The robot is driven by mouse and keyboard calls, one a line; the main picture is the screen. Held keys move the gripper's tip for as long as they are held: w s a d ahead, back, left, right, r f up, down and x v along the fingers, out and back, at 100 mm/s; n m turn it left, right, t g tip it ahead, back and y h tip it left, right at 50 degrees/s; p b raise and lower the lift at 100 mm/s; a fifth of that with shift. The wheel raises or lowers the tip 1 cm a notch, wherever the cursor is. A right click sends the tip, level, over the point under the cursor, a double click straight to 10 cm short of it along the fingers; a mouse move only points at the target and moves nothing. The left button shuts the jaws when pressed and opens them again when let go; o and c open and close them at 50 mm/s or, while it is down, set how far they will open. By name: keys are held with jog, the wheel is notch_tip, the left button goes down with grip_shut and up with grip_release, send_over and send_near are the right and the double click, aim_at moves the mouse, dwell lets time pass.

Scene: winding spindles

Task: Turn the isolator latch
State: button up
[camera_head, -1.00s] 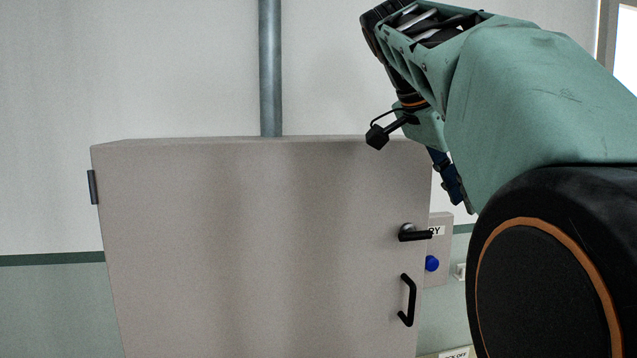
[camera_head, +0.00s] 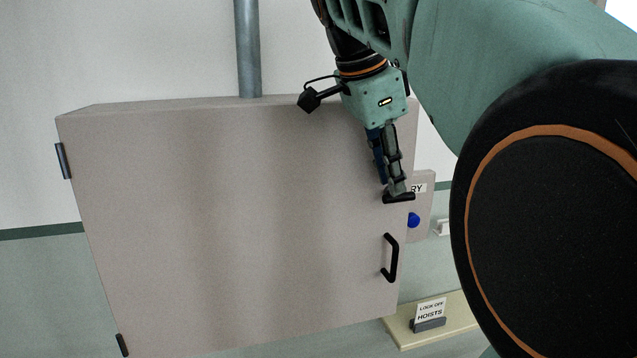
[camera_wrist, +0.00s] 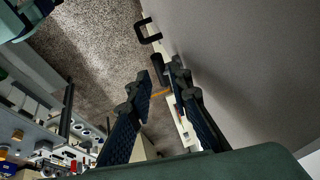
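The grey isolator cabinet (camera_head: 230,220) fills the middle of the head view, its door shut. Its latch (camera_head: 398,198) is a black lever near the door's right edge, lying about level. My gripper (camera_head: 396,188) points down at the latch, its fingers right at the lever and partly covering its pivot. In the wrist view, the two fingers of my gripper (camera_wrist: 160,70) are apart, and the dark latch lever (camera_wrist: 158,68) shows between or just beyond the tips. I cannot tell whether they touch it.
A black pull handle (camera_head: 391,258) sits below the latch; it also shows in the wrist view (camera_wrist: 148,30). A panel with a blue button (camera_head: 413,220) is just right of the cabinet.

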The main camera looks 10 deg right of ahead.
aim_at(399, 198)
jog(key=shift+x, duration=1.3)
grip_shut()
